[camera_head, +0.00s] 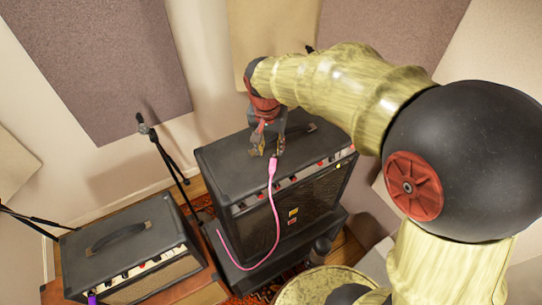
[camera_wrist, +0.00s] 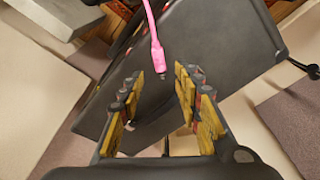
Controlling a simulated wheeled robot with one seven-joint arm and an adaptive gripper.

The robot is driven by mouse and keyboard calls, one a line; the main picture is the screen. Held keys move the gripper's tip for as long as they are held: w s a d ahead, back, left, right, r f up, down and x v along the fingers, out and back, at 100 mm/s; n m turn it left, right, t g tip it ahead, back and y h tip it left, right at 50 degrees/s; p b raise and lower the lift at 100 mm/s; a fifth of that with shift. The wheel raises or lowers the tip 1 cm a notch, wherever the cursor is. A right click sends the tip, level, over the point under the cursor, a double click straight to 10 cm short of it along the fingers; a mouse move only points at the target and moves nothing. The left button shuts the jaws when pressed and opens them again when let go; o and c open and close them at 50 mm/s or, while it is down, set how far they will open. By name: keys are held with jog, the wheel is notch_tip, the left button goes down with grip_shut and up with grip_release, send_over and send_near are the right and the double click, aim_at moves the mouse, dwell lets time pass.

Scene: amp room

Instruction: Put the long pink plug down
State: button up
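The long pink plug (camera_head: 272,167) is at the front top edge of the large black amp (camera_head: 245,158), with its pink cable hanging down the amp's front. In the wrist view the plug (camera_wrist: 158,58) has its thin tip pointing toward my gripper. My gripper (camera_head: 267,150) is above the amp top, fingers pointing down. In the wrist view its two fingers (camera_wrist: 158,73) are spread, with the plug's tip between their ends and gaps visible on both sides. I cannot tell whether the plug rests on the amp or is just above it.
A smaller amp (camera_head: 125,240) with a handle stands on a brown cabinet at the lower left. A purple plug (camera_head: 92,298) shows at its front. A microphone stand (camera_head: 170,160) rises between the amps. A round stool-like top (camera_head: 320,285) is at the bottom. Acoustic panels cover the walls.

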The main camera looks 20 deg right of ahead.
jog(key=s+r+n+t, duration=0.2)
jog(key=s+r, duration=0.3)
jog(key=s, duration=0.5)
jog(key=s+r+n+t+y, duration=0.1)
jog(key=s+r+n, duration=0.3)
jog(key=s, duration=0.6)
jog(key=shift+s+d+r+n+t, duration=0.35)
jog(key=shift+d+r+n+t, duration=0.1)
jog(key=shift+r+t, duration=0.25)
notch_tip(320, 180, down, 26)
jog(key=b, duration=2.6)
jog(key=shift+f+b, duration=0.2)
jog(key=shift+b, duration=0.1)
jog(key=shift+c, duration=0.7)
